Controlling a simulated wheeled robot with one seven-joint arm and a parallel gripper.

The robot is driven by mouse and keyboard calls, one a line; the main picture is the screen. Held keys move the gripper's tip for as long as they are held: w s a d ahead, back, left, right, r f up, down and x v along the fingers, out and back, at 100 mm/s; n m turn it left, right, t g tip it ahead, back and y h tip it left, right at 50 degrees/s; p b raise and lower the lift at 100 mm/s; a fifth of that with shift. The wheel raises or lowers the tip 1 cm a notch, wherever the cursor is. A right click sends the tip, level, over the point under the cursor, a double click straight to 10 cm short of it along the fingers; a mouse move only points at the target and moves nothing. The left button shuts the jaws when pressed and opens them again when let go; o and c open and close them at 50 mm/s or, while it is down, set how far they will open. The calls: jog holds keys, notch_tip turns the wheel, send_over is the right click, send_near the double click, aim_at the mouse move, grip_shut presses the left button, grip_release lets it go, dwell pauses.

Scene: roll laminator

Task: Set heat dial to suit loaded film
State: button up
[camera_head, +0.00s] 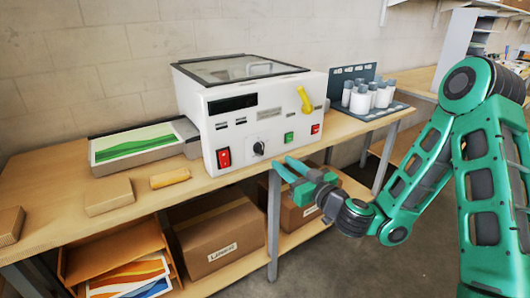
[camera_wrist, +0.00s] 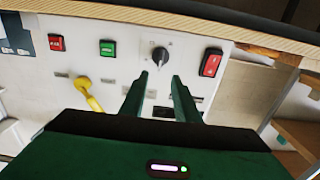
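The laminator (camera_head: 195,105) is a white box on the wooden bench. Its heat dial (camera_head: 258,148) is a small dark knob low on the front, between a red rocker switch (camera_head: 223,158) and a green button (camera_head: 289,137). In the wrist view, where the panel appears upside down, the dial (camera_wrist: 159,54) lies just beyond my fingertips, roughly centred between them. My gripper (camera_head: 284,166) is open and empty, in front of the panel and apart from the dial. Its two green fingers also show in the wrist view (camera_wrist: 160,77). The dial markings are too small to read.
A yellow lever (camera_head: 305,100) and a red button (camera_head: 315,129) are on the laminator. A tray with a green-and-white print (camera_head: 132,142) stands at left, with wooden blocks (camera_head: 108,195) near it. White bottles (camera_head: 360,98) stand at right.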

aim_at(263, 148)
jog(key=shift+x, duration=5.35)
